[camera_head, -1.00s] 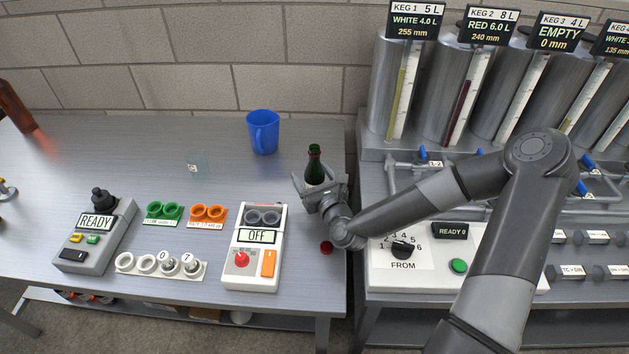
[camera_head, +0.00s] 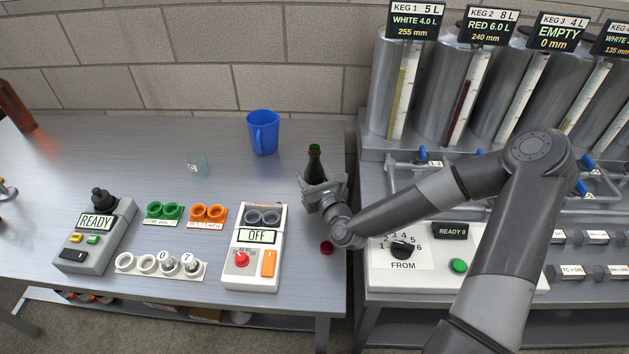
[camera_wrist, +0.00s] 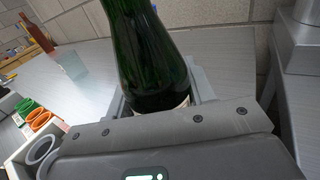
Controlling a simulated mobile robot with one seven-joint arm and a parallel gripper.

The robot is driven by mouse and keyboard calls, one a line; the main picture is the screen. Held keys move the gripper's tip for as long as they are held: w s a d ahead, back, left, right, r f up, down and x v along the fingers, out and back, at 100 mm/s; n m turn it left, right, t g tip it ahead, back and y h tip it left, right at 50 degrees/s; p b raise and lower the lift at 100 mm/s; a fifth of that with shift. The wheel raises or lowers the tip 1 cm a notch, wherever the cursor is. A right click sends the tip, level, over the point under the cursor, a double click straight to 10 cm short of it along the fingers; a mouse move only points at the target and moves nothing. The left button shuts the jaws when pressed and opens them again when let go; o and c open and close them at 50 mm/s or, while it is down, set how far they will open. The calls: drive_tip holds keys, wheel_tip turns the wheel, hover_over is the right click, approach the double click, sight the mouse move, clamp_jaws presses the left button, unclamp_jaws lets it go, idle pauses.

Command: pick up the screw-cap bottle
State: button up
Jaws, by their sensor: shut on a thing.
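The green screw-cap bottle (camera_head: 315,164) stands upright near the right edge of the table in the head view. Its neck and shoulder show above my gripper (camera_head: 322,188), and its lower part is hidden behind the gripper. In the wrist view the dark green bottle (camera_wrist: 145,50) fills the middle, with a strip of pale label at its lower end. My gripper is shut on the bottle's body, with a jaw at each side. I cannot tell whether the bottle's base touches the table. A small red cap (camera_head: 326,248) lies on the table in front of the gripper.
A blue mug (camera_head: 263,132) and a clear glass (camera_head: 197,163) stand left of the bottle. The white OFF box (camera_head: 253,262) is left of the gripper. The keg stand's FROM panel (camera_head: 385,278) is close on the right.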

sight(313, 164)
drive_tip(key=shift+r, duration=0.15)
drive_tip(key=shift+r, duration=1.65)
drive_tip(key=shift+d+r, duration=0.2)
drive_tip(key=shift+r, duration=0.15)
drive_tip(key=s+d+r, duration=0.2)
drive_tip(key=d+r, duration=0.4)
drive_tip(key=d, duration=0.4)
drive_tip(key=shift+s+d+r, duration=0.2)
drive_tip(key=shift+d+r, duration=0.05)
drive_tip(key=shift+d, duration=0.15)
drive_tip(key=shift+d+r, duration=0.1)
